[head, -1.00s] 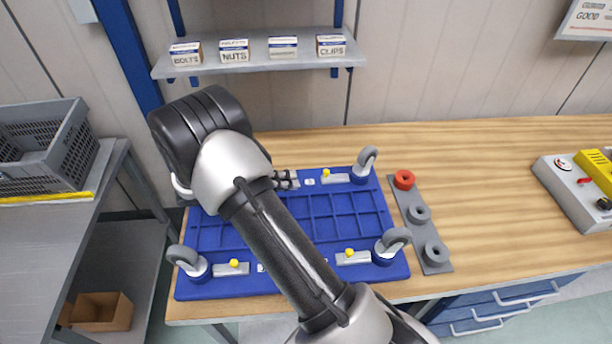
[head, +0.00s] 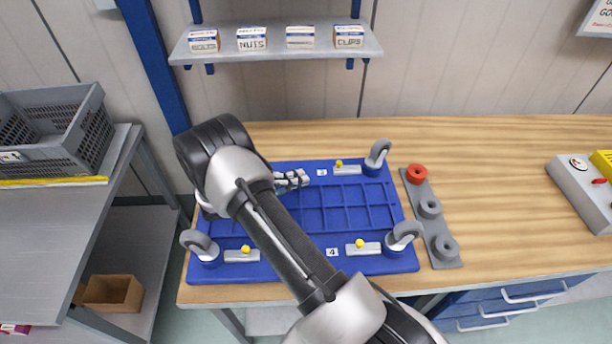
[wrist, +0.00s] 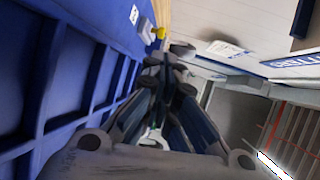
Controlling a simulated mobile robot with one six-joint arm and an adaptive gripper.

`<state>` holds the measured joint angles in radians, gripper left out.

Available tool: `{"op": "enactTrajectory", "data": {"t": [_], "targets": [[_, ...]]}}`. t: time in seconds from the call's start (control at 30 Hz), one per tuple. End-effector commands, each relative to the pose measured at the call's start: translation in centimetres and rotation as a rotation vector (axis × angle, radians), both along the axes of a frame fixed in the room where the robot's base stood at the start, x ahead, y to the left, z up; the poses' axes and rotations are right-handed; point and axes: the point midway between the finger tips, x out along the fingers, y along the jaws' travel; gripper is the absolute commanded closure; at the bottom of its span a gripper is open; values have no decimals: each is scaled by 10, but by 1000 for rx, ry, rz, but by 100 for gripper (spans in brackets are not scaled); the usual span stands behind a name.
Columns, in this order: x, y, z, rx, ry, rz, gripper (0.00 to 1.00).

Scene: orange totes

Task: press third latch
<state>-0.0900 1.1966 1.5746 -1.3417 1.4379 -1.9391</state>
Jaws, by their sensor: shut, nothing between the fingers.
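A blue tote lid (head: 318,213) lies on the wooden bench, with a caster wheel in each visible corner. Three latches with yellow knobs show in the head view: far right (head: 347,170), near left (head: 242,256) and near right (head: 362,249). A label beside the near right latch reads 4; the label by the far right latch (head: 321,172) is too small to read surely. My gripper (head: 293,180) is shut and empty over the lid's far side, left of the far right latch. In the wrist view a yellow knob (wrist: 157,33) shows beyond my fingertips (wrist: 166,62). My arm hides the far left corner.
A grey holder (head: 430,208) with a red ring and grey rings lies right of the lid. A grey box with a yellow part (head: 590,190) stands far right. A shelf (head: 275,52) with labelled boxes hangs behind. A grey crate (head: 60,140) stands left.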

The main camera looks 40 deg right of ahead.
Motion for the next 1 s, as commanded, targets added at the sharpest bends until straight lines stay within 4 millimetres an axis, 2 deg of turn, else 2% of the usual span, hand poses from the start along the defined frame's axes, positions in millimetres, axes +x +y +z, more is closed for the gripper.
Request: {"op": "enactTrajectory", "data": {"t": [0.3,0.5,0.7,1.0], "targets": [[-7,-68,-16,-1,1,-6,100],[-9,-100,-22,0,1,-4,100],[-10,-115,-25,0,0,-1,100],[-9,-117,-24,0,0,0,100]]}}
